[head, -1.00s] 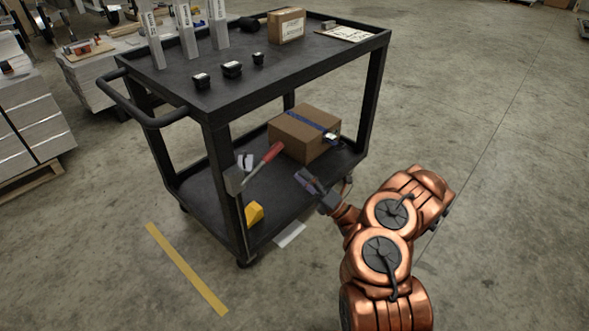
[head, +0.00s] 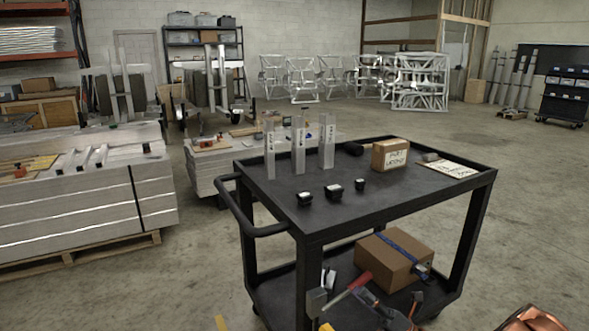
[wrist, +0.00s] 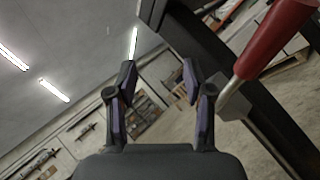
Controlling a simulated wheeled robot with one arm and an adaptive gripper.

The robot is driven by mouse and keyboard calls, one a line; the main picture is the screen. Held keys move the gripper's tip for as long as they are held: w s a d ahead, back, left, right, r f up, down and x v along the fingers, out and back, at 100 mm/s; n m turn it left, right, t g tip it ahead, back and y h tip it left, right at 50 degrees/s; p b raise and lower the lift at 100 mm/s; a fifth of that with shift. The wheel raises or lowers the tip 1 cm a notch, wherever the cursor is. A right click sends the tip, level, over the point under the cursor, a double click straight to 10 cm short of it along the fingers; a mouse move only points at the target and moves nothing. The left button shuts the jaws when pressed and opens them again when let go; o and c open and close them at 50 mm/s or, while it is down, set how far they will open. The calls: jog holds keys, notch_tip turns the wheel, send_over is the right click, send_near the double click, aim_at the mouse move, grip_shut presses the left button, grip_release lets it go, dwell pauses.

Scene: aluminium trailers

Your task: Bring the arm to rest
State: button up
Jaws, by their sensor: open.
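My gripper (wrist: 158,82) is open and empty in the wrist view, its two dark fingers with purplish pads standing apart. In the head view my gripper (head: 366,298) is low in the picture, by the cart's lower shelf, partly cut off by the bottom edge. A hammer with a red handle (head: 357,281) leans at the front of that shelf. In the wrist view the red handle (wrist: 275,38) and its grey shaft pass close by the right finger; whether they touch I cannot tell. Most of my copper arm is out of view.
The black cart (head: 310,226) carries upright metal profiles, small black parts and a cardboard box (head: 390,155) on top. A strapped box (head: 394,262) sits on its lower shelf. Stacked aluminium (head: 90,205) stands left. Floor is open at right (head: 540,220).

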jog(key=s+a+r+n+g+p, duration=0.5)
jog(key=s+a+r+n+g, duration=0.6)
jog(key=a+r+n+g, duration=0.4)
jog(key=s+a+r+n+g+h+p, duration=0.2)
jog(key=s+r+n+g+h+p, duration=0.15)
jog(key=s, duration=0.35)
jog(key=s+a+r+n+g+h+p, duration=0.1)
jog(key=s+r+n+g+h+p, duration=0.1)
jog(key=s+r+n+h, duration=0.3)
jog(key=s+d+r+n+t+h+p, duration=0.1)
jog(key=s+d+n+h+p, duration=0.3)
jog(key=s, duration=0.3)
jog(key=s+d+r+n+t+h+p, duration=0.1)
jog(key=s+d+n+t+h+p, duration=0.1)
jog(key=s+d+n+h+p, duration=0.4)
jog(key=s+d+r+t+h+p, duration=0.1)
jog(key=s+d+r+t+h, duration=0.1)
jog(key=d, duration=0.5)
jog(key=shift+s+d+r+n+t+p, duration=0.35)
jog(key=shift+d+r+n+t, duration=0.15)
jog(key=shift+r, duration=0.3)
jog(key=shift+a+h, duration=0.15)
jog(key=shift+h, duration=0.1)
